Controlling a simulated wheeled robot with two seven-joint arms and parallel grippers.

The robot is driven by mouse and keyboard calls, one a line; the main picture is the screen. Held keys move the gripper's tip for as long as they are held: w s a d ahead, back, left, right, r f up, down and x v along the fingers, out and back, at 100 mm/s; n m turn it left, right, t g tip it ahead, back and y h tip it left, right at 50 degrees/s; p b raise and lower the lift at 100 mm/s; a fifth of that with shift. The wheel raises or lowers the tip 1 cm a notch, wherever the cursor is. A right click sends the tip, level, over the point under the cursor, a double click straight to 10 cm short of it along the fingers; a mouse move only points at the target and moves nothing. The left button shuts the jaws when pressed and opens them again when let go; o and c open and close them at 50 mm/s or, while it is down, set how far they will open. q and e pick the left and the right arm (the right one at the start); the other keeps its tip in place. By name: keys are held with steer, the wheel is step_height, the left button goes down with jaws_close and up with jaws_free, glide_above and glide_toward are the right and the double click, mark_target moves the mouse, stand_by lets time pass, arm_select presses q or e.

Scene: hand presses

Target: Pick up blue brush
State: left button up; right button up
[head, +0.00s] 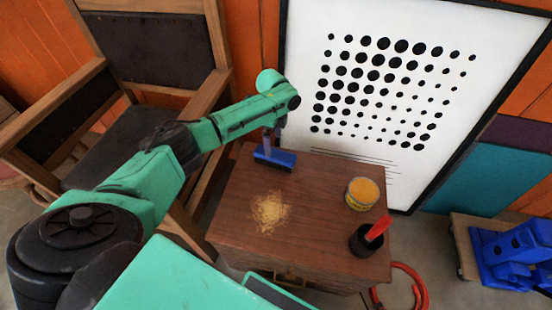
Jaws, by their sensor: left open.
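A blue brush (275,159) rests near the back left edge of a small brown wooden table (320,215). Its wide blue head shows, but its upper part is partly hidden by my left wrist and gripper. My left arm reaches in from the left over the chair. My left gripper (272,137) points down just above the brush. It is open, and its fingers are small and partly hidden. I cannot tell whether they touch the brush or stand around it. My right gripper is not in view.
On the table are a pile of tan shavings (269,211), a yellow-topped tin (362,193) and a dark cup (366,241) with a red handle. A wooden armchair (150,45) stands left. A dotted white board (390,95) stands behind. A blue machine (512,252) stands right.

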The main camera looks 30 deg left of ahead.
mark_target(275, 153)
arm_select(q)
steer(key=f, duration=0.2)
steer(key=f+b, duration=0.1)
steer(key=f, duration=0.1)
steer(key=f+b, duration=0.1)
steer(key=f, duration=0.2)
steer(key=shift+w+d, duration=0.15)
steer(key=shift+d, duration=0.1)
steer(key=shift+f, duration=0.2)
steer(key=shift+r, duration=0.1)
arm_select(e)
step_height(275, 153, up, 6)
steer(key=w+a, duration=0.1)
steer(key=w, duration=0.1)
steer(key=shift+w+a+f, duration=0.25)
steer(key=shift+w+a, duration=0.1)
arm_select(q)
jaws_close()
